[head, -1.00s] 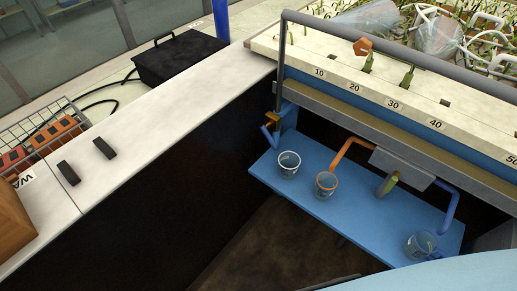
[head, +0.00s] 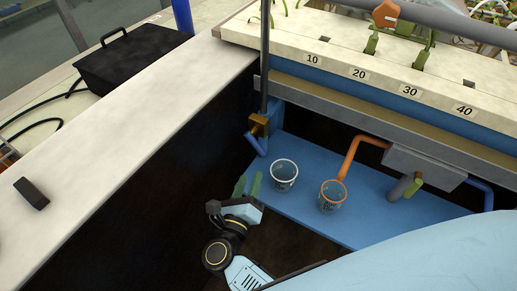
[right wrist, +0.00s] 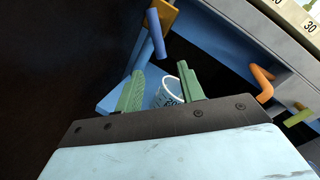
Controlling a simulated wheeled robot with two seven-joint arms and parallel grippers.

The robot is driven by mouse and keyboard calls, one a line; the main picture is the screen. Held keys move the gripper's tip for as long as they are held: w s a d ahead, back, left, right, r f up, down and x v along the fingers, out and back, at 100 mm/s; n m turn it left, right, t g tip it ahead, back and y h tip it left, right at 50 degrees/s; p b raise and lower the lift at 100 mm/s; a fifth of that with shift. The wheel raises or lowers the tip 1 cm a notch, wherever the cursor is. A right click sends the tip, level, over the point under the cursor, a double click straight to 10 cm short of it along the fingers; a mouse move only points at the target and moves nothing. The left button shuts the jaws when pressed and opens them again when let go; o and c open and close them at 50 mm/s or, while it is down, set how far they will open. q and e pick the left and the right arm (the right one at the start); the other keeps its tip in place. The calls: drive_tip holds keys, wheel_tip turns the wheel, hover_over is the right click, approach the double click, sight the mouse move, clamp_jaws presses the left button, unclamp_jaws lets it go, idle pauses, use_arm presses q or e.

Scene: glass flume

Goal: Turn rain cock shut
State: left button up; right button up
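The likely rain cock is a brass valve body (head: 259,125) low on a thin grey upright pipe (head: 264,70) at the flume's left corner. Its blue lever (head: 255,144) slants across below the brass, out of line with the pipe. The lever also shows near the top of the right wrist view (right wrist: 155,36), with the brass body (right wrist: 164,14) above it. My right gripper (head: 248,185) is open and empty, below and apart from the lever. Its green fingers (right wrist: 160,70) point towards the lever, with a gap between. My left gripper is out of view.
A white-rimmed cup (head: 284,176) and an orange-rimmed cup (head: 332,197) stand on the blue shelf (head: 380,222), close right of my right gripper. An orange pipe (head: 362,146) and a green-handled valve (head: 413,187) lie further right. A pale counter (head: 130,125) runs along the left.

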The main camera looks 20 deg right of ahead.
sight(259, 153)
drive_tip(key=x, duration=1.1)
clamp_jaws()
